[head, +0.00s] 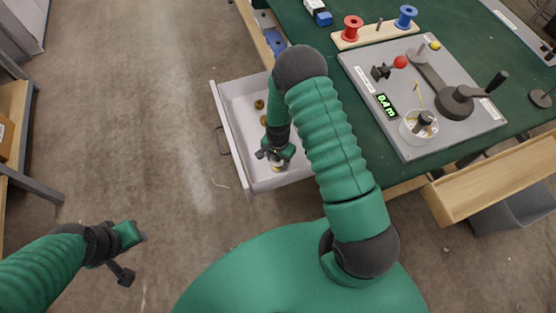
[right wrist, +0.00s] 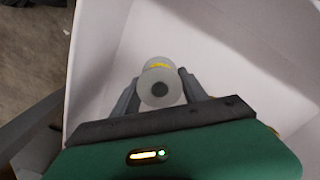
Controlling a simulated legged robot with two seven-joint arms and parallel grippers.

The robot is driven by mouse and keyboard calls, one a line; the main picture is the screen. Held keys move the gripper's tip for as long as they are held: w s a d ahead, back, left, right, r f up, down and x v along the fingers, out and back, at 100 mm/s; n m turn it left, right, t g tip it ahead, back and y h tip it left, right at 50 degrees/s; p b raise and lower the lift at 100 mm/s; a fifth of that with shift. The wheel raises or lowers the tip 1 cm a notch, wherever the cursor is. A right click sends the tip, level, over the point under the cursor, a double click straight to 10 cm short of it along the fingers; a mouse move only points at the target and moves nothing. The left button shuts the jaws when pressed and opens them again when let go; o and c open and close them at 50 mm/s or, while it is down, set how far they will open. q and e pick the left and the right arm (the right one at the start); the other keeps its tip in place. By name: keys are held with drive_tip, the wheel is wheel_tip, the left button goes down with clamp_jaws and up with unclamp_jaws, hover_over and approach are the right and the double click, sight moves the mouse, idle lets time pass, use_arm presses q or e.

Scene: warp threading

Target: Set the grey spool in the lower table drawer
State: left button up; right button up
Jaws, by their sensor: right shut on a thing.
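The grey spool (right wrist: 160,88) has a yellow band and sits between the fingers of my right gripper (right wrist: 160,98) in the right wrist view. In the head view my right gripper (head: 274,156) reaches down inside the open white drawer (head: 236,166), near its front end. The spool shows there only as a small pale shape (head: 278,168) under the gripper. I cannot tell whether it touches the drawer floor. White drawer walls (right wrist: 235,50) surround it in the right wrist view. My left gripper (head: 127,257) is open and empty over the floor.
Small brass-coloured pieces (head: 259,104) lie in the drawer. The green table (head: 345,75) carries a rack with red (head: 352,28) and blue (head: 405,16) spools and a grey winding device (head: 410,140). A wooden drawer (head: 490,180) stands out at the right.

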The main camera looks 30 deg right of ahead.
drive_tip(key=shift+d, duration=0.1)
drive_tip(key=shift+c, duration=0.5)
drive_tip(key=shift+f, duration=0.1)
drive_tip(key=o, duration=1.2)
drive_tip(key=shift+a, duration=0.25)
drive_tip(key=shift+d, duration=0.1)
